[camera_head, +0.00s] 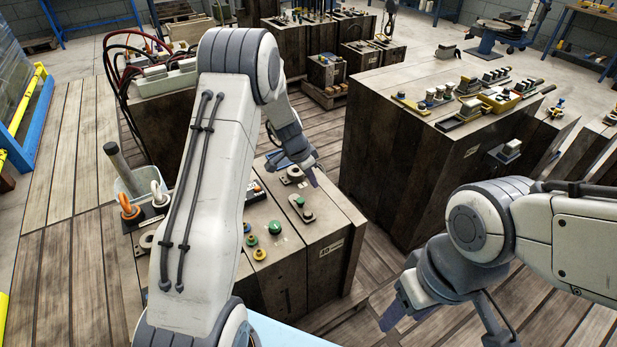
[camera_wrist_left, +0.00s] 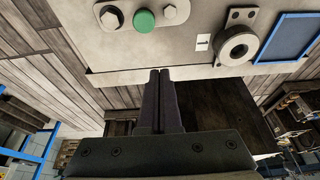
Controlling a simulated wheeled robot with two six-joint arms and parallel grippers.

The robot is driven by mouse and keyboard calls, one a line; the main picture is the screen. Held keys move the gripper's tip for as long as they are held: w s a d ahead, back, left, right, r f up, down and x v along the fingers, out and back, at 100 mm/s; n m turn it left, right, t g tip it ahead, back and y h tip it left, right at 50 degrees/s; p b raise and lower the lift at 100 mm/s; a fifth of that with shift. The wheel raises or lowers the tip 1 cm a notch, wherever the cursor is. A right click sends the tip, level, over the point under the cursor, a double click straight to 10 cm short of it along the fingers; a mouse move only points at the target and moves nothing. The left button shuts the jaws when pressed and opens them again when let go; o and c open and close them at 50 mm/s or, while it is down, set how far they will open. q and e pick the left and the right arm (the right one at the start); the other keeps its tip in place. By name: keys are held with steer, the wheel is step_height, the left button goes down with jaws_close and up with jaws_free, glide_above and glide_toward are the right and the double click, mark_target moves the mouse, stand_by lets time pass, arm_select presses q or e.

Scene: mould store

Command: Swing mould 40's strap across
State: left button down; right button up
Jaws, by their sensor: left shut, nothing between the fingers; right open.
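Mould 40 (camera_head: 318,258) is a dark-sided block with a pale metal top and a "40" label on its front face. My left gripper (camera_head: 314,178) is shut and empty above the far part of the mould's top. In the left wrist view the shut fingers (camera_wrist_left: 160,75) overlap the edge of a pale top plate (camera_wrist_left: 185,55) with a green button (camera_wrist_left: 144,20). My right gripper (camera_head: 404,314) is open and empty, low and right of the mould, over the floor.
A green knob (camera_head: 275,227) and yellow knobs stand on the top left of the label. A large dark block (camera_head: 395,150) with fittings stands to the right, across a narrow floor gap.

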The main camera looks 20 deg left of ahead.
mark_target(310, 201)
arm_select(q)
steer(key=x, duration=0.6)
steer(key=shift+s+a+r, duration=0.2)
steer(key=shift+s+a, duration=0.65)
steer(key=shift+s, duration=0.2)
steer(key=shift+s+a, duration=0.4)
steer(key=shift+s, duration=0.15)
